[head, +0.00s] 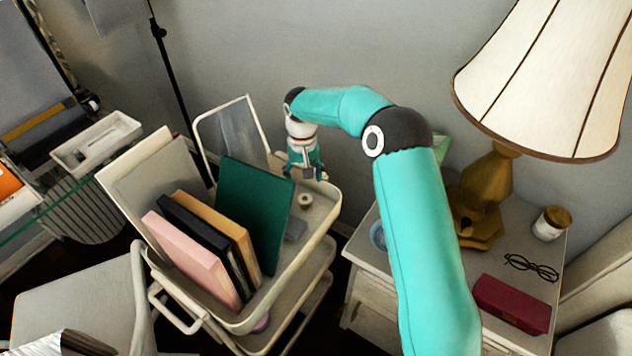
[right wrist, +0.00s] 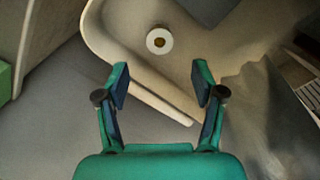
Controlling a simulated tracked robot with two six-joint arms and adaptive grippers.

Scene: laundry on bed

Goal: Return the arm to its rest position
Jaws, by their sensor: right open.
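My right arm, teal with black joints, reaches from the lower right of the head view over the nightstand to the trolley. My right gripper (head: 305,172) points down over the back end of the cream trolley's (head: 262,315) top tray. In the right wrist view the right gripper (right wrist: 160,88) is open, with nothing between its fingers. The tray's rim lies below and between the fingers. A small roll of tape (right wrist: 159,40) lies in the tray beyond the fingertips; it also shows in the head view (head: 305,201). My left gripper is not in view.
Upright books stand in the trolley: a green one (head: 253,212), a pink one (head: 190,262) and others. The nightstand (head: 358,280) holds a lamp (head: 487,190), glasses (head: 531,267), a dark red case (head: 511,304) and a jar (head: 551,223). A chair (head: 85,300) stands at left.

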